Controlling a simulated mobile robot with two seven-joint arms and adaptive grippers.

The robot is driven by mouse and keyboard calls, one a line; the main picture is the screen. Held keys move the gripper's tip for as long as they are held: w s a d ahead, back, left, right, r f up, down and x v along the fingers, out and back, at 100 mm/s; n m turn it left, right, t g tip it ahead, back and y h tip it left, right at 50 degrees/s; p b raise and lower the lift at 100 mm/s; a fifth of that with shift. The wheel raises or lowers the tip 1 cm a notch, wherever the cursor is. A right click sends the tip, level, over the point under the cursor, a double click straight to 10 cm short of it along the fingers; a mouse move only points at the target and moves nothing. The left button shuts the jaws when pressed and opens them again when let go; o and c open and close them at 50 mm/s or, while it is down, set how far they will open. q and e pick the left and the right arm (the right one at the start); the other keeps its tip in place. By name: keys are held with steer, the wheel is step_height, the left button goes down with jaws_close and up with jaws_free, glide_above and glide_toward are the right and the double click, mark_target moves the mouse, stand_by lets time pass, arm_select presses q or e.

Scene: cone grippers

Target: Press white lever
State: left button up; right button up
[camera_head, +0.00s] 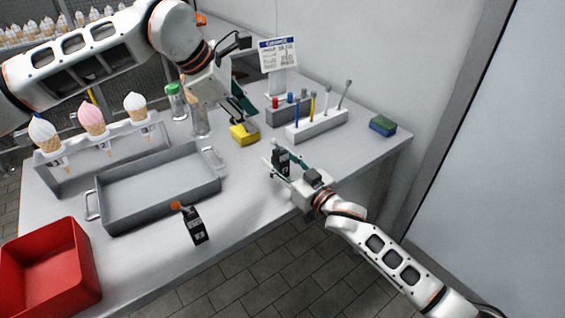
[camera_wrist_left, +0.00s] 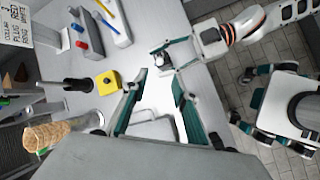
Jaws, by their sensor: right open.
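A small black box (camera_head: 281,160) stands near the table's front right edge, with a pale piece at its upper left that may be the white lever; it is too small to be sure. My right gripper (camera_head: 279,166) is open around or beside this box; contact is unclear. The box also shows near the right fingers in the left wrist view (camera_wrist_left: 160,59). A similar black box (camera_head: 194,226) with an orange knob is at the front edge. My left gripper (camera_head: 238,112) is open and empty above the table, its teal fingers apart in the wrist view (camera_wrist_left: 155,115).
A yellow block (camera_head: 243,138) lies below my left gripper. Behind are a white rack (camera_head: 318,128) with blue, yellow and grey-tipped rods, a grey block (camera_head: 287,113) and a sign (camera_head: 278,55). A grey tray (camera_head: 160,190), cone holder (camera_head: 105,155) and red bin (camera_head: 50,268) fill the left.

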jaws_close()
arm_select(q)
steer(key=c, duration=0.5)
steer(key=a+f, duration=0.1)
steer(key=a, duration=0.1)
steer(key=a+f+h, duration=0.1)
steer(key=a, duration=0.1)
steer(key=a+f+n+h, duration=0.1)
steer(key=a, duration=0.2)
steer(key=shift+s, duration=0.2)
jaws_close()
steer(key=shift+a+f, duration=0.1)
steer(key=shift+a, duration=0.4)
